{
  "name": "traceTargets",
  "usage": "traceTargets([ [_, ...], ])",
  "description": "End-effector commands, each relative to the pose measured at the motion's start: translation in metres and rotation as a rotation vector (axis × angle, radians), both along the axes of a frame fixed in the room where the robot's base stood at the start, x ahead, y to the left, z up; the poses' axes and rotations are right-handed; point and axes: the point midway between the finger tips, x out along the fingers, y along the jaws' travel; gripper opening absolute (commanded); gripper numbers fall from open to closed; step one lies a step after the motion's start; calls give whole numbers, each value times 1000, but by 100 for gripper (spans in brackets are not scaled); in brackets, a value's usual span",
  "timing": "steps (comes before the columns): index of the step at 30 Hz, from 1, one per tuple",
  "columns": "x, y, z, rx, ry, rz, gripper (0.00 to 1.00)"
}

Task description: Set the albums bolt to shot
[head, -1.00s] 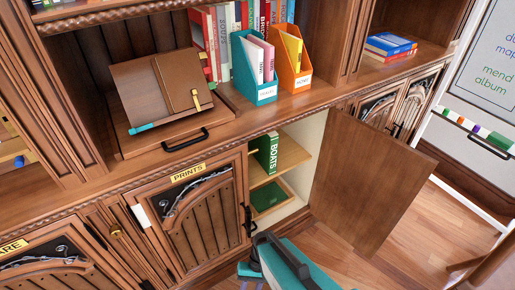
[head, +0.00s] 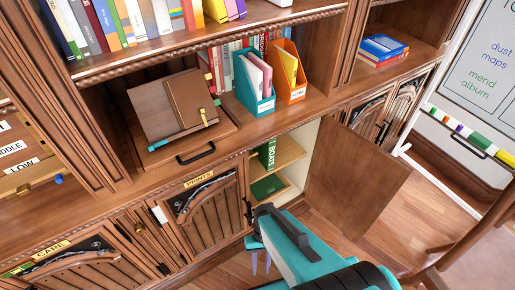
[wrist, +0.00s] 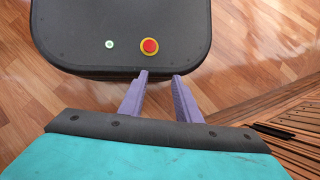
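No label reading albums shows, and I cannot tell which fitting is the albums bolt. The open cabinet door (head: 352,190) is swung out to the right, baring shelves with a green BOATS book (head: 267,154). A small black fitting (head: 248,212) sits at the right edge of the closed PRINTS door (head: 207,215); its state is too small to tell. My gripper (head: 261,270) points down in front of the cabinets, low and apart from them. In the wrist view my gripper (wrist: 158,84) has its two purple fingers apart with nothing between them.
A closed CARE door (head: 75,272) is at lower left. A drawer with a black handle (head: 196,154) lies above PRINTS. A whiteboard (head: 488,70) and a wooden chair (head: 470,250) stand at right. Wooden floor (head: 395,235) is clear beyond the open door.

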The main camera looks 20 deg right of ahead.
Motion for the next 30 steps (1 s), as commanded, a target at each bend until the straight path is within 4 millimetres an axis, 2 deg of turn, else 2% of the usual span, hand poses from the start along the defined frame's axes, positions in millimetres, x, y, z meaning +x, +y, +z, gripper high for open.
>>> traceTargets([
  [1, -1, -3, 17, -8, 0, 6, 30],
  [21, -8, -36, 118, -111, -6, 103, 30],
  [25, -8, -41, 132, -128, -7, 118, 30],
  [30, -9, -45, 141, -141, -8, 131, 30],
])
